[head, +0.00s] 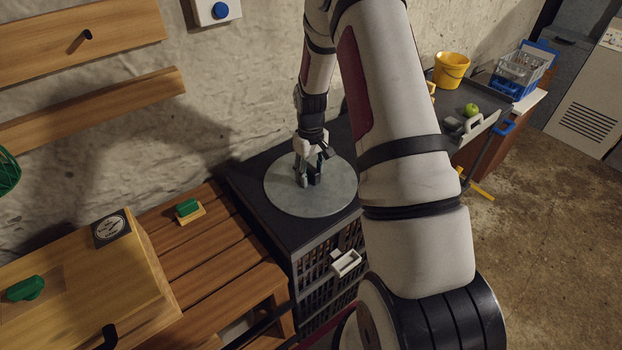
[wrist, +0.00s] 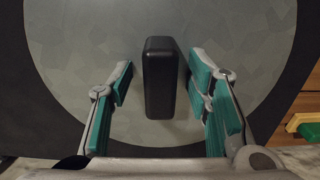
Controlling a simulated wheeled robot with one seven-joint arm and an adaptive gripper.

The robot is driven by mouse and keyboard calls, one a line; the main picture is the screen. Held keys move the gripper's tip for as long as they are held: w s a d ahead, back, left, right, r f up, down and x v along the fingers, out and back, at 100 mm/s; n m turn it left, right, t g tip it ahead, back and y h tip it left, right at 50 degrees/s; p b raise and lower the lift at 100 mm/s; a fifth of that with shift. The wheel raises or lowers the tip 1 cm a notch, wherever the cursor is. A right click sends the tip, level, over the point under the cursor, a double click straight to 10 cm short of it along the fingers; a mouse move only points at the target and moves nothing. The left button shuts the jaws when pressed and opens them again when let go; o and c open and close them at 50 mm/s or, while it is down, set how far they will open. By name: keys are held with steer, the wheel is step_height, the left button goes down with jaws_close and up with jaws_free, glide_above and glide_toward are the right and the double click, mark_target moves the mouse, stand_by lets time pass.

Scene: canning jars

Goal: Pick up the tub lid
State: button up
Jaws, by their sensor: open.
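The tub lid (head: 281,188) is a round grey metal disc lying flat on top of a black slatted tub. In the wrist view the lid (wrist: 80,60) fills most of the picture, with a black upright handle (wrist: 159,80) at its middle. My gripper (head: 309,178) is over the lid at the handle. In the wrist view my gripper (wrist: 160,85) is open, with one teal-padded finger on each side of the handle. A gap shows between each finger and the handle. My arm hides part of the lid's right side in the head view.
The black tub (head: 262,220) has a pale front handle (head: 346,262). A wooden slatted bench (head: 215,250) stands left of it, with a green-handled block (head: 188,208) and a wooden box (head: 90,285). A yellow bucket (head: 451,69) is at the back right.

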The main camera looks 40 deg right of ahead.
jaws_close()
steer(key=shift+r, duration=0.1)
